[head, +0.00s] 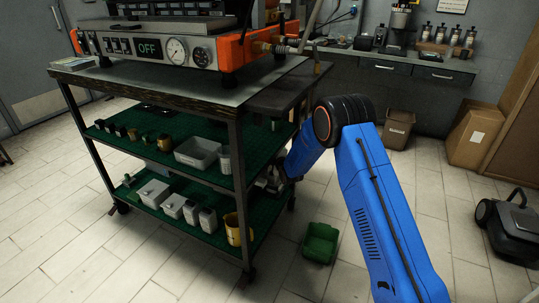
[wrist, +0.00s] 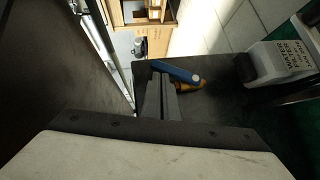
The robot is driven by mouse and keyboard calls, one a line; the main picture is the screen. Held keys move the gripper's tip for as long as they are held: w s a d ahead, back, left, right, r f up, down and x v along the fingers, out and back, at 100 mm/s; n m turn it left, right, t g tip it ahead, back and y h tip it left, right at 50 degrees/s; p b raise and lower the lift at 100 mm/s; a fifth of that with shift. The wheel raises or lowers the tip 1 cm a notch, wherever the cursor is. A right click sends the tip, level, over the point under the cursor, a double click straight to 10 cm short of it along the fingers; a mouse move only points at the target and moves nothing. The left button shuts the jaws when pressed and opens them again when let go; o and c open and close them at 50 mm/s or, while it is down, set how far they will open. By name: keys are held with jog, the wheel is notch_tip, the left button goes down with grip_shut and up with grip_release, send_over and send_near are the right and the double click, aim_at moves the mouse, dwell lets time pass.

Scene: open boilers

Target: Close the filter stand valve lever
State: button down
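The valve lever (wrist: 178,71) is a blue handle lying at a slant in the middle of the wrist view. It sits over a brass-yellow valve body (wrist: 191,86). A white filter unit with a printed label (wrist: 284,62) stands to the right of it. My gripper (wrist: 161,78) shows as two grey fingers close together, with nothing seen between them. Their tips are at the left end of the lever; I cannot tell whether they touch it. In the head view, the cart and my arm largely hide the gripper and the lever.
A cart (head: 238,150) with green shelves holds containers, cups and a boiler unit (head: 160,45) on top. A green bin (head: 320,243) stands on the floor beside my arm. Cardboard boxes (head: 475,137) and a brown bin (head: 399,130) stand by the wall. Tiled floor is free at the front.

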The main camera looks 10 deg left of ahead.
jog(key=w+d+f+g, duration=0.1)
jog(key=w+d+f, duration=0.1)
jog(key=w, duration=0.4)
jog(key=shift+f+m, duration=0.15)
jog(key=shift+m, duration=0.25)
dwell(0.5)
jog(key=shift+d, duration=0.1)
jog(key=shift+d, duration=0.1)
dwell(0.5)
